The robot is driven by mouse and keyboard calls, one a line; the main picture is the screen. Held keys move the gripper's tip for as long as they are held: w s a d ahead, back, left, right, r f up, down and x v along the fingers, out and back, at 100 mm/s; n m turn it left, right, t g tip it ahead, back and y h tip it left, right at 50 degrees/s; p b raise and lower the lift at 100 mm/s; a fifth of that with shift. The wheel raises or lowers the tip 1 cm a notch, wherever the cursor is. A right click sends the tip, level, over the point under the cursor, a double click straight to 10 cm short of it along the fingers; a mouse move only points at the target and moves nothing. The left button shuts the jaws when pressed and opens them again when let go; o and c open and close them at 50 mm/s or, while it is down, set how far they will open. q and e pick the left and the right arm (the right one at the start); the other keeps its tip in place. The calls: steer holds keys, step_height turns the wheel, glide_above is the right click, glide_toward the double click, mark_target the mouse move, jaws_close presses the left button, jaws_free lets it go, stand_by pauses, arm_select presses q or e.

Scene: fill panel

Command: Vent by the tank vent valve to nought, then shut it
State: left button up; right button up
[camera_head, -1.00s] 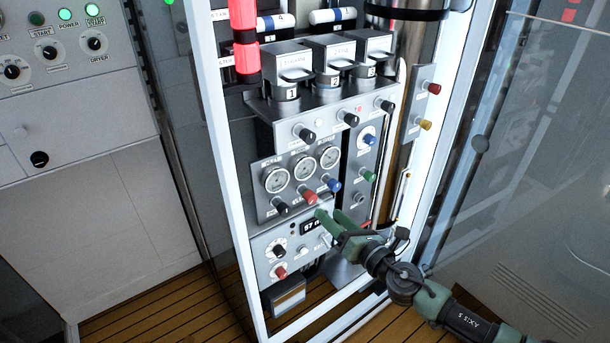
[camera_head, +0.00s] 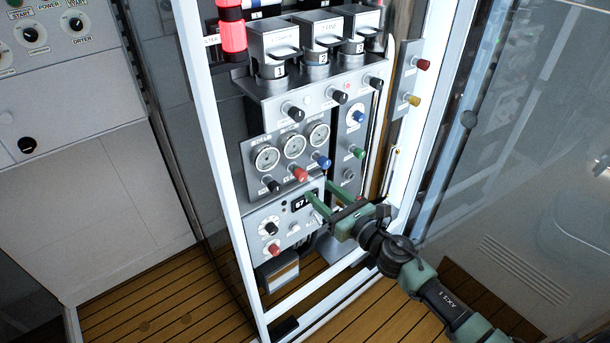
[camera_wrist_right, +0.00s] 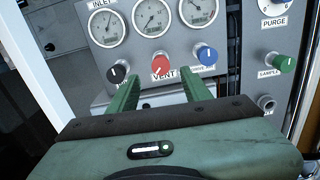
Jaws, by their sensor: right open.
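A red knob (camera_head: 300,174) sits in the row under three round gauges (camera_head: 294,145) on the grey panel. In the right wrist view the red knob (camera_wrist_right: 160,65) has the label VENT below it, with a pale pointer line on its face. My right gripper (camera_head: 318,190) is open and empty, its green fingers pointing at the panel just below and right of the red knob. In the right wrist view the gripper (camera_wrist_right: 161,76) has its fingertips either side of the VENT label, apart from the knob. A dark digital display (camera_head: 303,202) is partly hidden by a finger. My left gripper is out of view.
A black knob (camera_head: 270,184) and a blue knob (camera_head: 322,161) flank the red one closely. A green knob (camera_head: 357,153) is further right. Another red knob (camera_head: 274,249) is on the lower panel. The white cabinet frame (camera_head: 215,165) stands at the left.

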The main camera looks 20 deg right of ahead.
mark_target(304, 176)
steer(key=p+x, duration=0.1)
steer(key=x, duration=0.6)
steer(key=shift+w+a, duration=0.1)
steer(key=shift+w, duration=0.3)
jaws_close()
